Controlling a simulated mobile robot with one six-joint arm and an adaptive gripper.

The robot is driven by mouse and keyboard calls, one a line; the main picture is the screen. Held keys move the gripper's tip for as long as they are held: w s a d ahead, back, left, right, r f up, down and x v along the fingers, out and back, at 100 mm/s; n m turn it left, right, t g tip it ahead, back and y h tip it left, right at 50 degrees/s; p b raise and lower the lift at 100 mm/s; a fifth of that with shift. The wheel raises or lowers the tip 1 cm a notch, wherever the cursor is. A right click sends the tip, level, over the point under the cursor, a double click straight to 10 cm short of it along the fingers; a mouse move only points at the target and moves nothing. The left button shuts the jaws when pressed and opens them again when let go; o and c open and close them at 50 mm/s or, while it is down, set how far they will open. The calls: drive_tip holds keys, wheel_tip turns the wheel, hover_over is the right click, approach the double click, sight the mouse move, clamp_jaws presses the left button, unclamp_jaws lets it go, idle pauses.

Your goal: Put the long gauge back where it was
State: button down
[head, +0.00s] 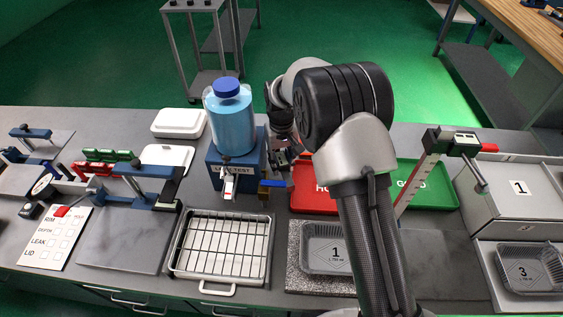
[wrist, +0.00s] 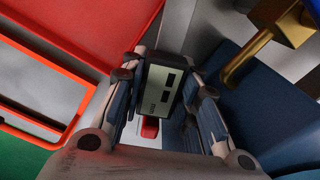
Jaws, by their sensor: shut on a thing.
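My gripper (wrist: 165,105) is shut on a dark-bodied gauge with a pale digital display (wrist: 158,88) and a red button (wrist: 150,127). The gauge sits between the two fingers in the wrist view, and its far end is hidden, so its full length cannot be told. The arm covers part of that area.
A blue bottle (head: 230,122) stands on the test stand, with a brass tap (wrist: 248,56) close to my gripper. The green tray (head: 428,190) and an upright measuring stand with a display (head: 466,138) are at right.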

sight(282, 158)
drive_tip(key=shift+f, duration=0.55)
drive_tip(key=c, duration=1.2)
unclamp_jaws()
wheel_tip(282, 158, up, 13)
drive_tip(key=p, duration=0.3)
drive_tip(key=shift+p, duration=0.35)
drive_tip(key=shift+r, duration=0.15)
